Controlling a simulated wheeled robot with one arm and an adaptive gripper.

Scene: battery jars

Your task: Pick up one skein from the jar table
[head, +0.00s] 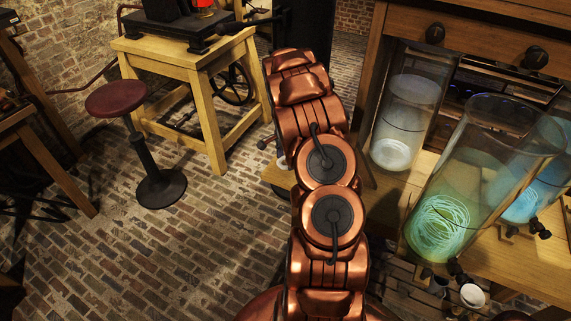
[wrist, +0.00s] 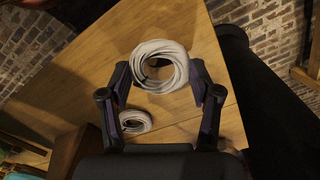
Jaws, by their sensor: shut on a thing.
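In the wrist view, my gripper (wrist: 158,74) is shut on a pale white coiled skein (wrist: 174,51). The skein sits between the two fingertips, with its round hole facing the camera and a dark tie at its inner left edge. A second, smaller-looking white skein (wrist: 135,121) lies on the wooden table (wrist: 210,120), beside the left finger. The held skein looks larger and nearer than that one; whether it touches the table I cannot tell.
In the head view, a glass jar with pale contents (head: 403,120), a jar with glowing green coiled cord (head: 441,225) and a bluish jar (head: 535,190) stand at the right. A red-topped stool (head: 118,98) and a wooden stand (head: 200,65) are at the left. Brick floor between is clear.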

